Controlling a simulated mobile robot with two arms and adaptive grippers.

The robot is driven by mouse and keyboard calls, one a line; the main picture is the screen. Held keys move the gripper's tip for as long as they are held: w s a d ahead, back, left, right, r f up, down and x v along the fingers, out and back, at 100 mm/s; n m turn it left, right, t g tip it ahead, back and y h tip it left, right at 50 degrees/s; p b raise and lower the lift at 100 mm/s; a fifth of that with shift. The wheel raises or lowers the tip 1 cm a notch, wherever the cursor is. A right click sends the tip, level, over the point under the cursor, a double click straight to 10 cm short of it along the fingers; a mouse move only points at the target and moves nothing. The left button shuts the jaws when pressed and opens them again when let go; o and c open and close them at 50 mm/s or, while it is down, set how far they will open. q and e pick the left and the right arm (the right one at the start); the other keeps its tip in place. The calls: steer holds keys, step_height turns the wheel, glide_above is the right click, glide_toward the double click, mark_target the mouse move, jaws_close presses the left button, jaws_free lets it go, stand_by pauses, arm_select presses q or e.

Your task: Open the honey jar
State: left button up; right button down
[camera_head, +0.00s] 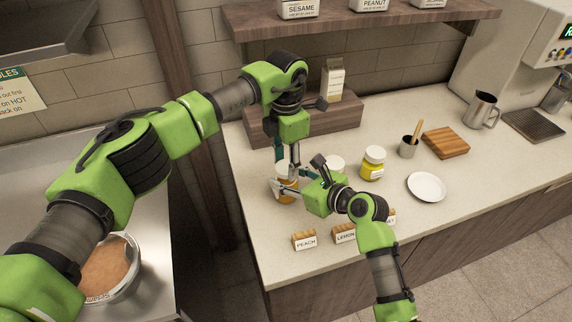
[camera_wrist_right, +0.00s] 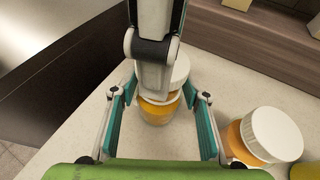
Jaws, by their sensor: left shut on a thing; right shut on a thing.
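An amber jar (camera_head: 287,193) stands on the counter at the left, mostly hidden behind my grippers; no label is readable, so I take it as the honey jar. In the right wrist view its amber body (camera_wrist_right: 158,113) and white lid (camera_wrist_right: 180,72) show.
A second orange jar with a white lid (camera_wrist_right: 275,133) stands close to the right, with a yellow jar (camera_head: 373,168) beyond. Wooden label blocks (camera_head: 304,240) stand in front. A wooden riser (camera_head: 345,128) is behind.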

mark_target(286, 166)
steer(key=shift+s+f+g, duration=0.2)
steer(key=shift+f+g, duration=0.1)
steer(key=shift+f, duration=0.2)
arm_select(q)
steer(key=shift+r, duration=2.05)
arm_select(e)
steer(key=c, duration=1.4)
jaws_free()
steer(key=o, duration=0.3)
steer(key=shift+w+d, duration=0.1)
arm_select(q)
steer(key=shift+w+d, duration=0.1)
arm_select(e)
steer(key=shift+w+r, duration=0.1)
steer(key=shift+r, duration=0.1)
steer(key=shift+r, duration=0.15)
